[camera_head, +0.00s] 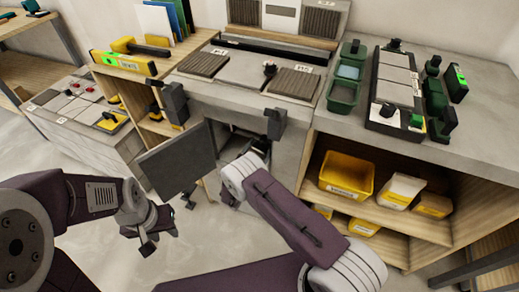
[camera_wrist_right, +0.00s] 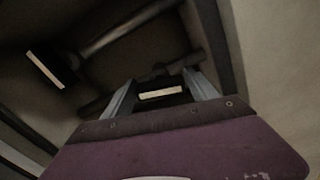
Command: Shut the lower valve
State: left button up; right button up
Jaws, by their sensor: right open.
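In the right wrist view, two pipes cross a dark cabinet interior: an upper pipe (camera_wrist_right: 125,32) and a lower pipe (camera_wrist_right: 105,103). The lower pipe carries a dark fitting (camera_wrist_right: 160,70); I cannot tell for sure that it is the lower valve. My right gripper (camera_wrist_right: 160,78) is open, its fingers on either side of a pale label (camera_wrist_right: 160,93) and pointing at the fitting; contact is unclear. In the head view the right gripper is hidden inside the cabinet opening (camera_head: 243,147). My left gripper (camera_head: 148,238) hangs outside, low and left, away from the cabinet.
A grey door panel (camera_head: 178,160) stands open left of the opening. Another pale label (camera_wrist_right: 48,69) shows at left in the wrist view. A shelf with yellow bins (camera_head: 346,176) stands to the right. The worktop above holds tiles (camera_head: 294,84) and a green container (camera_head: 343,94).

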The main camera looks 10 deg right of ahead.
jog(key=c, duration=1.1)
jog(key=m, duration=0.7)
jog(key=shift+s+f, duration=0.1)
jog(key=m, duration=0.4)
jog(key=shift+f+m, duration=0.1)
jog(key=shift+m, duration=1.5)
